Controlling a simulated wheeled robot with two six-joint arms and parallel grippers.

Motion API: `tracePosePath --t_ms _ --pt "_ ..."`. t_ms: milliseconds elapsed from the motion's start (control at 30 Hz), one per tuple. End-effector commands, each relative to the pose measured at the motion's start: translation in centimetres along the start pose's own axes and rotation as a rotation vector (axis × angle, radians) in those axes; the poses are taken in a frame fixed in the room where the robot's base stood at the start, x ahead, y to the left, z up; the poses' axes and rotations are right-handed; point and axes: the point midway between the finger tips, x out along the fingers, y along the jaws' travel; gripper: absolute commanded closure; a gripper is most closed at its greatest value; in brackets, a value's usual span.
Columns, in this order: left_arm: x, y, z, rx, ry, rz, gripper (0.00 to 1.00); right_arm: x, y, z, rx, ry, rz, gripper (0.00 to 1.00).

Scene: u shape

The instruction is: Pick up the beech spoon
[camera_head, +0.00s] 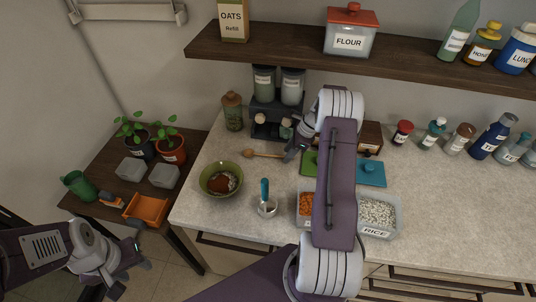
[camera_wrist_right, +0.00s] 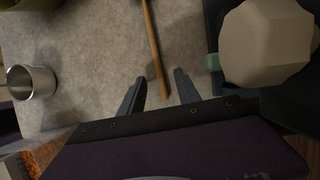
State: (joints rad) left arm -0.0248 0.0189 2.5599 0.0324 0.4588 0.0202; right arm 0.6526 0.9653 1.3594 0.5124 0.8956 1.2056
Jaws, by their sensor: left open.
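The beech spoon (camera_head: 262,154) lies on the counter behind the green bowl, its head to the left and its handle toward my right gripper (camera_head: 290,152). In the right wrist view the spoon's handle (camera_wrist_right: 153,40) runs down the picture, and its end appears between the two open fingers of my right gripper (camera_wrist_right: 160,86). The fingers are apart and hold nothing; I cannot tell their height over the handle. The spoon's head is outside the wrist view. My left gripper (camera_head: 117,288) is open and low at the left, away from the counter.
A green bowl (camera_head: 221,180) and a metal cup (camera_head: 267,208) with a teal-handled tool stand in front of the spoon. A dark rack (camera_head: 270,130) with jars is close behind my right gripper. In the right wrist view a pale faceted object (camera_wrist_right: 265,42) is close on the right.

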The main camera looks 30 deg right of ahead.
Motion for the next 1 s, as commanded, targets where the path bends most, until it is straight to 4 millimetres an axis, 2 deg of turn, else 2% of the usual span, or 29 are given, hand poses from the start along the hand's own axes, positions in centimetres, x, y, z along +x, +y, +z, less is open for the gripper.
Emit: tracePosePath --t_ms 100,267,400,767,867,1000 --pt "-0.1 0.0 0.0 0.0 0.0 0.0 0.56 0.7 0.0 0.0 0.0 0.0 0.0 0.61" --pt "0.0 0.0 0.0 0.0 0.0 0.0 0.56 0.7 0.0 0.0 0.0 0.0 -0.001 0.61" --pt "0.0 0.0 0.0 0.0 0.0 0.0 0.56 0.6 0.0 0.0 0.0 0.0 -0.001 1.0" --pt "0.0 0.0 0.0 0.0 0.0 0.0 0.56 0.5 0.0 0.1 -0.001 0.0 -0.001 1.0" --pt "0.2 0.0 0.0 0.0 0.0 0.0 0.56 -0.2 -0.1 0.3 -0.002 0.0 -0.003 1.0" --pt "0.6 0.0 0.1 0.0 0.0 0.0 0.56 -2.3 -0.1 1.2 -0.003 0.0 -0.005 1.0"
